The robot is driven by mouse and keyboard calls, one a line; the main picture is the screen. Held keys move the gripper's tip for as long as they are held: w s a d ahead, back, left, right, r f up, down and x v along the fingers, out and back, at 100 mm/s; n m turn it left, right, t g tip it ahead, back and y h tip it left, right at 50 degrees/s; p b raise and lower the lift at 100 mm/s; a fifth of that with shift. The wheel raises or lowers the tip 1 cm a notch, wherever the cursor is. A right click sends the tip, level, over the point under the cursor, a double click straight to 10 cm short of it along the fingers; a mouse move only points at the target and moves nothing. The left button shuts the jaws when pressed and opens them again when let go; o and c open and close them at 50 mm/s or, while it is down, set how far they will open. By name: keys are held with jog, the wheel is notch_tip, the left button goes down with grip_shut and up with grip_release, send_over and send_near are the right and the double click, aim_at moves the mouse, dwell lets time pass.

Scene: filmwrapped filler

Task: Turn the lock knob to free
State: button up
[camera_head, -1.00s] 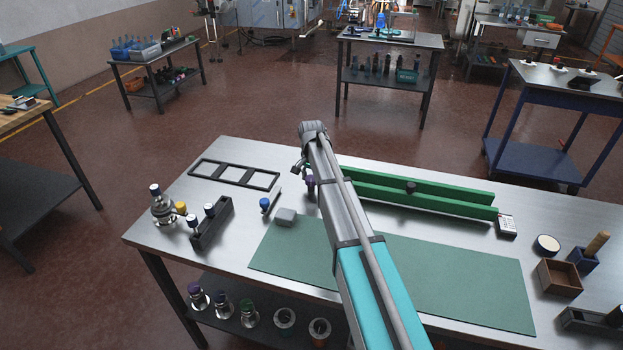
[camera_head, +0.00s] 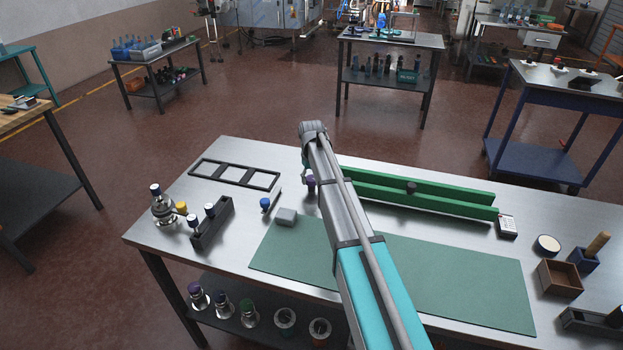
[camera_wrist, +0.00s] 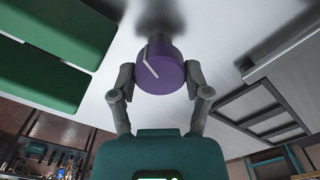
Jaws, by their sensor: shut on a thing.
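The purple lock knob (camera_wrist: 161,74) is round, with a pale pointer line on its face that slants and bends across its left side. It stands on a dark stem over the metal bench top. My gripper (camera_wrist: 160,80) has one finger at each side of the knob and is shut on it. In the head view a small part of the purple knob (camera_head: 310,182) shows left of my arm; the fingers are mostly hidden there behind the wrist.
Green rails (camera_head: 430,190) with a dark knob (camera_head: 411,187) lie right of my arm. A black three-window frame (camera_head: 235,174), a grey block (camera_head: 286,216) and a blue-topped piece (camera_head: 265,203) lie to the left. A green mat (camera_head: 460,275) covers the front.

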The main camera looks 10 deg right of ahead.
jog(key=shift+s+n, duration=0.1)
jog(key=shift+n, duration=2.2)
jog(key=o, duration=1.1)
jog(key=shift+o, duration=0.2)
jog(key=shift+m, duration=0.5)
